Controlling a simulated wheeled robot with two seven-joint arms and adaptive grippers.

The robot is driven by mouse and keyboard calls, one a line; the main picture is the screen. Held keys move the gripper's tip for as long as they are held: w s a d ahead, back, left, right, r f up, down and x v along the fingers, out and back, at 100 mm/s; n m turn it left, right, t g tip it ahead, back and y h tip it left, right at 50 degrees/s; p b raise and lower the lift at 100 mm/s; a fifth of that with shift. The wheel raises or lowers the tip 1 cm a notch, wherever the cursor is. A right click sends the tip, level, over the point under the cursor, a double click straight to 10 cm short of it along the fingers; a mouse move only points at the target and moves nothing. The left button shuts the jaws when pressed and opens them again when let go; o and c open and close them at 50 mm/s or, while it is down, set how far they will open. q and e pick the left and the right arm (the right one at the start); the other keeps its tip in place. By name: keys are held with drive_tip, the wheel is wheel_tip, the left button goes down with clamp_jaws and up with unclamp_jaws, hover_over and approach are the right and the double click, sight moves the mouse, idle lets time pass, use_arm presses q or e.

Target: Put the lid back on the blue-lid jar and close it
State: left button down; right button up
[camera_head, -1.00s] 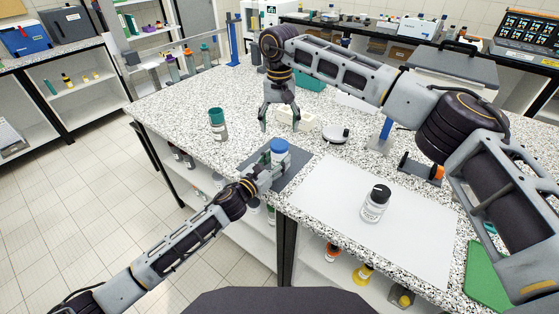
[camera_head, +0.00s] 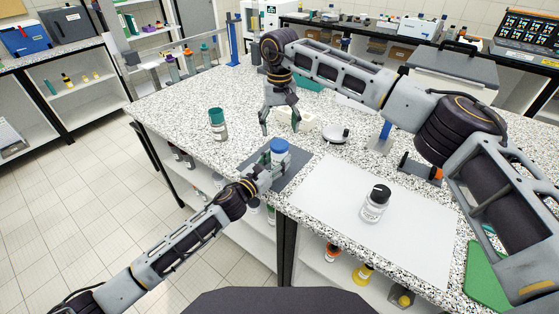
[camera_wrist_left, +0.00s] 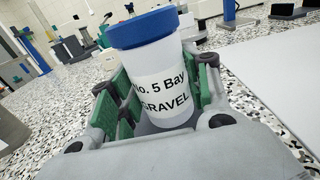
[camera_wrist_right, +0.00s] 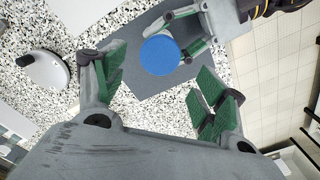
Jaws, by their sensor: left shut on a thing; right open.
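The blue-lid jar (camera_head: 278,158) stands upright on the dark grey mat (camera_head: 297,167). It is a translucent jar labelled "No. 5 Bay GRAVEL" in the left wrist view (camera_wrist_left: 160,85). Its blue lid (camera_wrist_left: 141,27) sits on top of it; I cannot tell how tight. My left gripper (camera_head: 268,178) is shut around the jar's body, green pads on its sides. My right gripper (camera_head: 281,128) is open and empty, pointing down above and behind the jar. In the right wrist view the blue lid (camera_wrist_right: 160,55) lies beyond and between the open fingers.
A teal-lid jar (camera_head: 217,125) stands to the left, and a black-lid jar (camera_head: 375,203) stands on the white sheet (camera_head: 410,235). A round white-and-dark device (camera_head: 336,135) and a cream rack (camera_head: 307,121) are behind.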

sight(280, 144)
drive_tip(key=shift+f, duration=3.6)
drive_tip(key=c, duration=1.1)
drive_tip(key=shift+o, duration=0.2)
drive_tip(key=shift+m, duration=0.3)
